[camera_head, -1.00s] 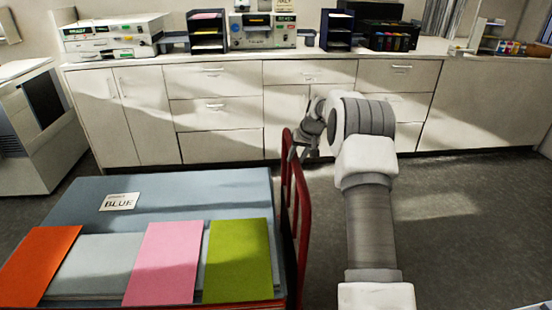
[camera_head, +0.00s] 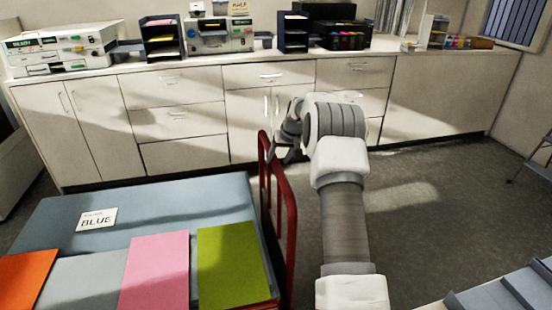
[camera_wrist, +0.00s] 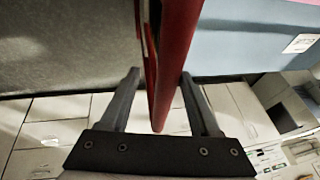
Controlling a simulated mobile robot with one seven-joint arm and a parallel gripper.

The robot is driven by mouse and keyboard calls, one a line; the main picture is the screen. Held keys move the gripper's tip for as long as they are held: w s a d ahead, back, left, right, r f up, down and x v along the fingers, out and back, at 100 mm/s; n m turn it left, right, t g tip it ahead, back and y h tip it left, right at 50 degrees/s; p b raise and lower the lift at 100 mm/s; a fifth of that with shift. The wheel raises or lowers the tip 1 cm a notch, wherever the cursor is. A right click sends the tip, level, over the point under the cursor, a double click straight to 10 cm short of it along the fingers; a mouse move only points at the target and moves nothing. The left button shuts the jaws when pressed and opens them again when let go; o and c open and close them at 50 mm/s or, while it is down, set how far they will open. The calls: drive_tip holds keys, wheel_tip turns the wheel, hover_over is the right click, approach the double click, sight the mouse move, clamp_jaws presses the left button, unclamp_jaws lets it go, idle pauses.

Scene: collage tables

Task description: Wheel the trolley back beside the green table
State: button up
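The trolley shows by its red tubular handle (camera_head: 291,225) at the right of the blue-grey top marked BLUE. In the wrist view the red bar (camera_wrist: 177,65) runs between my two fingers. My gripper (camera_head: 285,152) is at the far upper end of the handle; its tips are small and partly hidden by my wrist. In the wrist view the fingers (camera_wrist: 160,75) stand apart on either side of the bar, with a gap visible at the left finger. Contact at the right finger is unclear. No green table is identifiable; a green sheet (camera_head: 232,262) lies at the near left.
The blue-grey top (camera_head: 180,205) carries a BLUE card (camera_head: 97,220), a pink sheet (camera_head: 155,270) and an orange sheet (camera_head: 22,280). White cabinets (camera_head: 175,120) with office machines line the back. Grey floor (camera_head: 430,215) is open at right. A grey slatted object (camera_head: 505,295) is at lower right.

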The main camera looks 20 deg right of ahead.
drive_tip(key=shift+o, duration=0.3)
drive_tip(key=shift+a+r, duration=0.1)
drive_tip(key=shift+r, duration=0.2)
drive_tip(key=v, duration=1.7)
drive_tip(key=shift+p, duration=0.35)
drive_tip(key=shift+s, duration=0.1)
